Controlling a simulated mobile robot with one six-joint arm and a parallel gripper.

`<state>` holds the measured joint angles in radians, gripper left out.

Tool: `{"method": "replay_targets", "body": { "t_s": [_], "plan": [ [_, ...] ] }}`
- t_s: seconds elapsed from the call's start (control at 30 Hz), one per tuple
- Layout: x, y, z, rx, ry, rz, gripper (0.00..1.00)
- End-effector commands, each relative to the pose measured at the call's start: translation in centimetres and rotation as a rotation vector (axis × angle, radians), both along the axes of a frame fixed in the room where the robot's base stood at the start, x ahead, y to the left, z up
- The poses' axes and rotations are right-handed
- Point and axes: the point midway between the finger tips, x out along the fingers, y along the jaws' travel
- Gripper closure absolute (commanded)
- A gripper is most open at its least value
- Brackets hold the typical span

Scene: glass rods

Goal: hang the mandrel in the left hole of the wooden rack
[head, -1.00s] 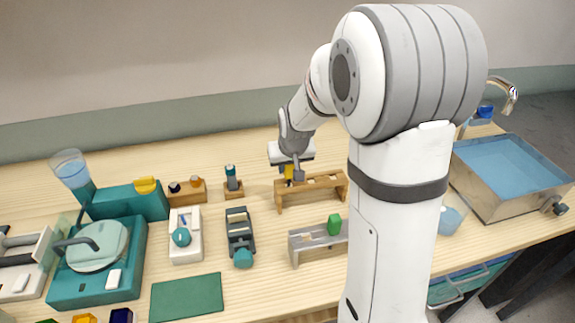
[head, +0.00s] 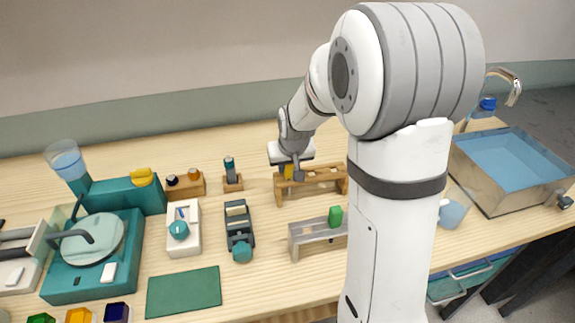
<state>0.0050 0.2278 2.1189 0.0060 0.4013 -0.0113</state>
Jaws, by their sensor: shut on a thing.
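The wooden rack (head: 328,175) stands on the table near the middle of the head view, partly hidden at its right by my arm. My gripper (head: 290,171) is over the left part of the rack, pointing down. It is shut on the mandrel (head: 287,172), of which a small yellow part shows between the fingers, close to the rack's top board. The lower part of the mandrel is hidden. I cannot tell whether it is inside the left hole.
A grey metal rack (head: 308,236) with a green piece (head: 335,216) stands in front. A small wooden stand (head: 233,183) and a dark device (head: 240,230) are to the left. A water basin (head: 505,172) is at the right. The table behind the rack is clear.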

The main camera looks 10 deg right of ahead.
Motion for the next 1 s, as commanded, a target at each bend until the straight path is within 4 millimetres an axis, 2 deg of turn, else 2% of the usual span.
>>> {"method": "replay_targets", "body": {
  "t_s": [0.13,0.17,0.47,0.77,1.0],
  "plan": [
    [0.0,0.0,0.0,0.000,0.000,0.000,0.98],
    [0.0,0.0,0.0,0.000,0.000,0.000,0.75],
    [0.0,0.0,0.0,0.000,0.000,0.000,0.50],
    [-0.1,0.0,0.4,0.000,-0.001,0.000,0.50],
    [-1.4,0.0,3.6,0.000,-0.005,0.000,0.50]
  ]
}}
